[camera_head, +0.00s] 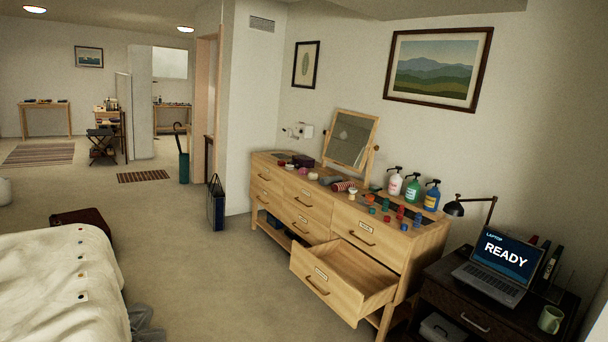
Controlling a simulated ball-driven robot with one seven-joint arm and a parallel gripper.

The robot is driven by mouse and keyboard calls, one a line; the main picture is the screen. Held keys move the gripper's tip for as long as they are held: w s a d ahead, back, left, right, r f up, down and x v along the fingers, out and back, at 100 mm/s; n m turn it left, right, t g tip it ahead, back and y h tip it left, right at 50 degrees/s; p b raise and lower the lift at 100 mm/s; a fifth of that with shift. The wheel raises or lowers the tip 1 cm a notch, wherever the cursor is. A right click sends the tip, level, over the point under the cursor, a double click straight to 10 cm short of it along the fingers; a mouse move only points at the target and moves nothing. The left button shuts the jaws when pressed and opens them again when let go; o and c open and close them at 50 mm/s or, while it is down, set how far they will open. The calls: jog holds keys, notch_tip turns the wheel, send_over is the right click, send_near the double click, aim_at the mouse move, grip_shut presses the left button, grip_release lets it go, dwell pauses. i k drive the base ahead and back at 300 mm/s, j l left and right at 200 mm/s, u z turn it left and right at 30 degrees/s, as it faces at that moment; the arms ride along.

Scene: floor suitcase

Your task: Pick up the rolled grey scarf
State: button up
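A small grey roll-like item (330,180) lies on the wooden dresser top (262,160), left of a red striped roll (343,186). It looks like the rolled grey scarf, but it is too small to be sure. Some grey cloth (146,325) also shows low beside the bed; its form is unclear. A dark red suitcase (85,218) is on the floor past the bed, partly hidden by it. My gripper is not in view.
One dresser drawer (330,286) stands open into the floor space. Pump bottles (412,190) and a tilting mirror (352,140) stand on the dresser. A laptop (498,266) is on the dark cabinet at right. Carpet (215,280) between bed (50,290) and dresser is clear.

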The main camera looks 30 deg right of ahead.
aim_at(326, 180)
jog(key=i+l+z, duration=0.75)
jog(key=i, duration=0.25)
jog(key=i+l+z, duration=0.2)
jog(key=i+z, duration=0.15)
jog(key=i, duration=0.2)
jog(key=i+u, duration=0.2)
jog(key=i, duration=0.55)
jog(key=i+l+u, duration=0.2)
jog(key=i, duration=0.5)
jog(key=i+j+u, duration=0.2)
jog(key=i+u, duration=0.25)
jog(key=i, duration=0.6)
jog(key=i+l+u, duration=0.15)
jog(key=i+u, duration=0.3)
jog(key=i, duration=0.6)
jog(key=i+z, duration=0.35)
jog(key=i, duration=0.25)
jog(key=i+z, duration=0.35)
jog(key=i, duration=0.3)
jog(key=i+j+z, duration=0.35)
jog(key=i, duration=0.2)
jog(key=i+l+z, duration=0.1)
jog(key=i+z, duration=0.7)
jog(key=z, duration=0.15)
jog(key=i+j+z, duration=0.2)
jog(key=i+z, duration=0.25)
jog(key=k, duration=0.1)
